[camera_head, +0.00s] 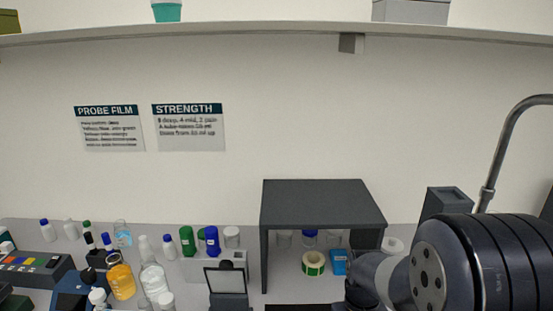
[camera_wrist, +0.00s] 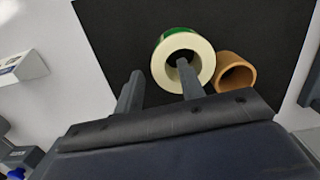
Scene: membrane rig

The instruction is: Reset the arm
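In the wrist view my gripper (camera_wrist: 159,70) has its two dark fingers apart, with nothing held between them. The right finger overlaps the hole of a cream roll with a green outer edge (camera_wrist: 203,80); I cannot tell whether it is inside the hole or above it. The left finger is over the dark surface (camera_wrist: 110,35), left of the roll. A brown ring (camera_wrist: 249,78) lies beside the roll on its right. In the head view my arm fills the lower right, and my gripper is hidden.
In the head view a dark grey raised stand (camera_head: 320,200) is left of my arm, with a green-edged roll (camera_head: 313,263) and a blue box (camera_head: 339,262) below its top. Several bottles crowd the left bench, including an amber one (camera_head: 121,280). A curved metal pipe (camera_head: 497,165) rises at right.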

